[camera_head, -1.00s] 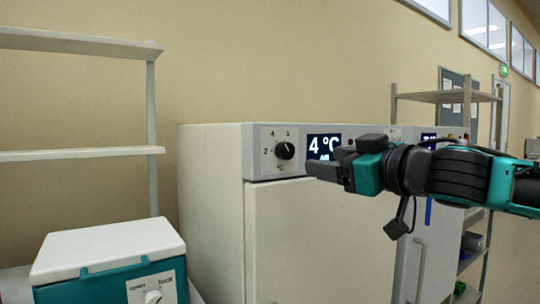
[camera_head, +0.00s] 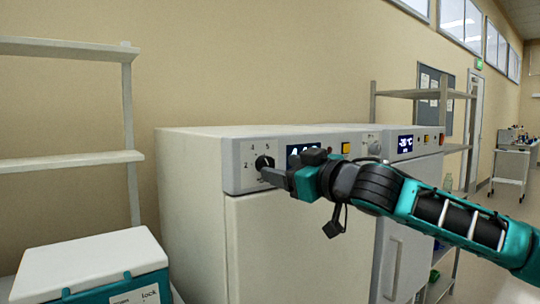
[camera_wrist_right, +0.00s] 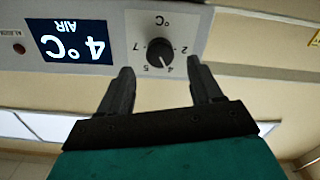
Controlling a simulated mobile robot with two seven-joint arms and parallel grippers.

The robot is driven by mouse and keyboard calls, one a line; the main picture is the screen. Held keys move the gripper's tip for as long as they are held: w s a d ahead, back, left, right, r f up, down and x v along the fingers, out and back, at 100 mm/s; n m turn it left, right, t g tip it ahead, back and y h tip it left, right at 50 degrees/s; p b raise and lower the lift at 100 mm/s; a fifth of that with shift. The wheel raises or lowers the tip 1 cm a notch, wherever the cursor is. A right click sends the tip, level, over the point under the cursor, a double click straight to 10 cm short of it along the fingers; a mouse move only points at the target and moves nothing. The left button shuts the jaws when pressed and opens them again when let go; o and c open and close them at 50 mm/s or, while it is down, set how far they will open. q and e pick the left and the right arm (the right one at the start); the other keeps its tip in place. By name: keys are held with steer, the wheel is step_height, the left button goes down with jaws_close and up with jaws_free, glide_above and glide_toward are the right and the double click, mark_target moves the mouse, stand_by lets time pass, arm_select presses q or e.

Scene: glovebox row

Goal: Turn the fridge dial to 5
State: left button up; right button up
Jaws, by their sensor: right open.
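The fridge dial (camera_head: 263,162) is a round black knob on the pale control panel of the white fridge (camera_head: 290,250). In the right wrist view, which is upside down, the dial (camera_wrist_right: 160,52) has the marks 2, 4, 5 and 7 around it, and its white pointer line is toward the 4. The fridge display (camera_wrist_right: 67,42) reads 4 °C AIR. My right gripper (camera_wrist_right: 160,67) is open and empty, its two fingers on either side just short of the dial. In the head view the right gripper (camera_head: 274,177) partly covers the dial's lower right. My left gripper is not in view.
A second white unit (camera_head: 405,240) with its own display stands to the right. A teal box with a white lid (camera_head: 85,262) is at lower left. White shelves (camera_head: 65,165) stand at the left and a metal rack (camera_head: 425,94) at the back right.

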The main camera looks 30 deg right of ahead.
mark_target(268, 165)
steer(key=w, duration=0.2)
steer(key=w+p, duration=0.1)
steer(key=w, duration=0.1)
steer(key=shift+w+a+r, duration=0.15)
steer(key=shift+w+a, duration=0.05)
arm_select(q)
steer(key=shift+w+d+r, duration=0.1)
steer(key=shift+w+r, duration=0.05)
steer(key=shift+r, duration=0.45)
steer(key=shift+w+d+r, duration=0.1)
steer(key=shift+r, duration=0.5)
arm_select(e)
steer(key=shift+w, duration=0.4)
steer(key=c, duration=1.1)
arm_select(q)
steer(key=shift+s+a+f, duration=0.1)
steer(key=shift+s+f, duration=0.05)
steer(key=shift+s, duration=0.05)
arm_select(e)
steer(key=shift+o, duration=0.2)
